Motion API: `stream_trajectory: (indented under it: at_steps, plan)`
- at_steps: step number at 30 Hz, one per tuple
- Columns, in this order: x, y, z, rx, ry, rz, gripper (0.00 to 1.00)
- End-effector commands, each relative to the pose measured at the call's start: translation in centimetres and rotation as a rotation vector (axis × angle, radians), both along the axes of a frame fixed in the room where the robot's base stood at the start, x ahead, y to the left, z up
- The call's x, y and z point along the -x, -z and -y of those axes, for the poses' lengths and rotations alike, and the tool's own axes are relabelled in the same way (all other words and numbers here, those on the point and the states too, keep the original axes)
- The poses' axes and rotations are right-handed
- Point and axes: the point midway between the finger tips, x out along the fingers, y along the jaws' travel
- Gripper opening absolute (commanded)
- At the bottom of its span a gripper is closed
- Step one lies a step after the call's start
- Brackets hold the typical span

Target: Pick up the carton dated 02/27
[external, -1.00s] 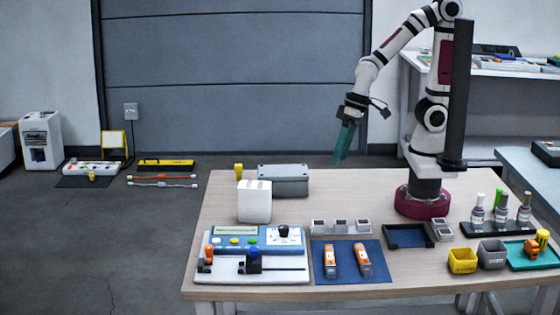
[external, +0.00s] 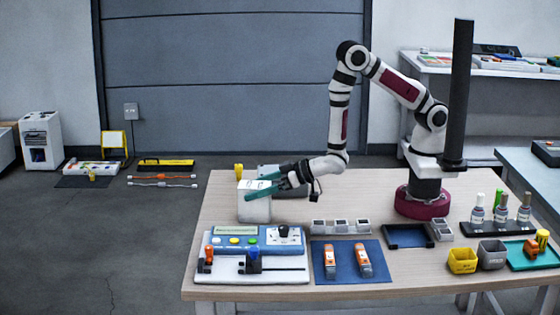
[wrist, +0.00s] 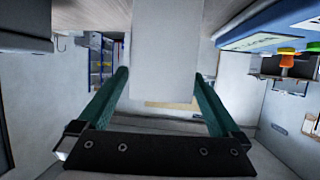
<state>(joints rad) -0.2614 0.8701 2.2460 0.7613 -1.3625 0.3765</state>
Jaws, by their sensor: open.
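A plain white box-shaped carton (external: 255,209) stands upright on the table at the left, behind the blue-and-white device. No date can be read on it in these frames. My gripper (external: 250,190) is at the carton's upper part, with its teal fingers reaching in from the right and covering part of its top. In the wrist view a white block (wrist: 165,45), which looks like this carton, lies between the two open fingers (wrist: 161,78). A gap shows on the right; contact on the left cannot be told.
The blue-and-white device (external: 240,240) with knobs and levers is in front of the carton. Orange-and-white units lie on a blue mat (external: 347,273). The table front right holds bottles and small bins (external: 463,262).

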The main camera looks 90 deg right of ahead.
Motion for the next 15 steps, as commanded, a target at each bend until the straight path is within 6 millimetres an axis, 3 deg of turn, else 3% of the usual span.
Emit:
stream_trajectory:
  at_steps: [8,15]
  plan:
    - [-0.72,0.31,0.11,0.001,0.000,-0.001,1.00]
    - [-0.70,0.28,0.10,0.000,-0.001,-0.001,0.57]
